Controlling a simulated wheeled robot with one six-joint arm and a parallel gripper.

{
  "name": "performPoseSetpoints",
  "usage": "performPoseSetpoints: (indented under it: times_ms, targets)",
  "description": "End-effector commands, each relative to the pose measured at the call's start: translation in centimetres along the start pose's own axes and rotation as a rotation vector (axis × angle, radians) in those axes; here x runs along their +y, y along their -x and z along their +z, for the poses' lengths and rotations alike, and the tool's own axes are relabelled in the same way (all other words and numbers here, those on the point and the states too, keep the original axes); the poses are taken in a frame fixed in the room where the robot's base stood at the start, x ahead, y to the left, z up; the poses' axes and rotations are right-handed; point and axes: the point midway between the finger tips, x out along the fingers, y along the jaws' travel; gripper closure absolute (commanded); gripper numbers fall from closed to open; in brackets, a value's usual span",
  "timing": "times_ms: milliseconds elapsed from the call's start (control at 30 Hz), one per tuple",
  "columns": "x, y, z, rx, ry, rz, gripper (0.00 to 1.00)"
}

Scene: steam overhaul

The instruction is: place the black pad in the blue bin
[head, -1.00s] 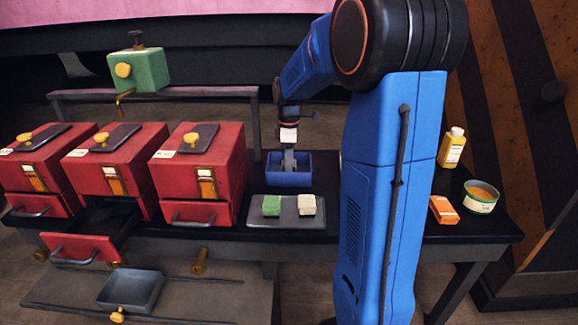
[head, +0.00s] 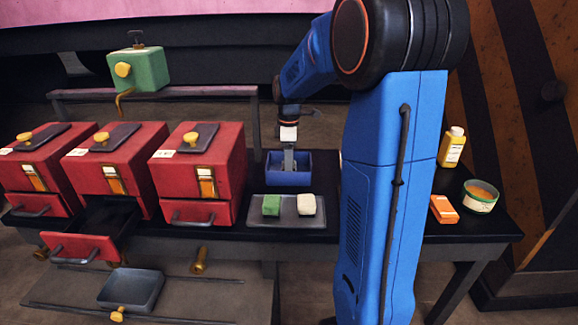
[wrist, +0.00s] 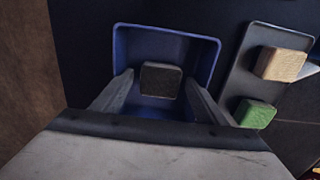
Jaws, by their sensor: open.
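The black pad (wrist: 161,79) lies inside the blue bin (wrist: 211,50) in the wrist view, near the middle of the bin. My gripper (wrist: 160,82) is open above the bin, with a finger on either side of the pad and a visible gap to each. In the head view the blue bin (head: 302,180) stands on the dark table. My gripper (head: 289,165) points down over it there. The pad is hidden in the head view.
A grey tray (head: 288,219) with a green block (head: 271,205) and a cream block (head: 306,205) lies in front of the bin. Red boxes (head: 205,160) stand to the left, one with its drawer (head: 82,247) open. A yellow bottle (head: 452,147) and a round tin (head: 481,196) stand right.

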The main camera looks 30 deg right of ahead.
Motion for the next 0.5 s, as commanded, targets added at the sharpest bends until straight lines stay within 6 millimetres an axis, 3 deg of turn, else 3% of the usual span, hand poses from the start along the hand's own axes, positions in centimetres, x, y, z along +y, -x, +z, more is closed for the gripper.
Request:
performPoseSetpoints:
  times_ms: [500]
  targets:
    - [0.0, 9.3, 0.0, 0.001, 0.000, 0.003, 0.33]
